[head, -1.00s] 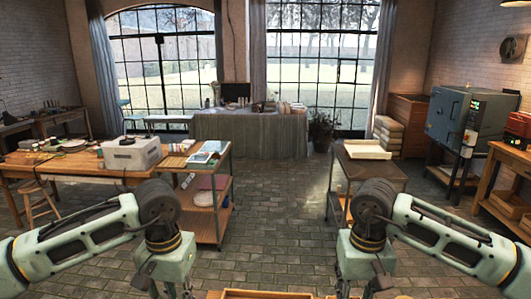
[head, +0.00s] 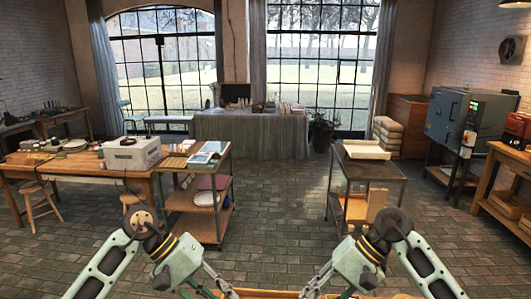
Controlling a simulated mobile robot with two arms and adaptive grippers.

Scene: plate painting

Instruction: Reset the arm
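My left gripper (head: 212,287) is low in the head view, left of centre, angled inward toward the middle. Its two fingers look spread apart, with nothing seen between them. My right gripper (head: 330,287) mirrors it right of centre, also angled inward, with its fingers apart and no object seen in it. The tips of both grippers reach the bottom edge of the picture and are partly cut off. Both arms are bent, with their elbows raised.
A wooden tray edge (head: 265,294) shows at the bottom between my grippers. A shelf cart (head: 225,165) stands ahead left beside a wooden work table (head: 60,172). Another cart (head: 378,170) stands ahead right. A kiln (head: 455,118) is farther right. The brick floor (head: 275,200) between the carts is clear.

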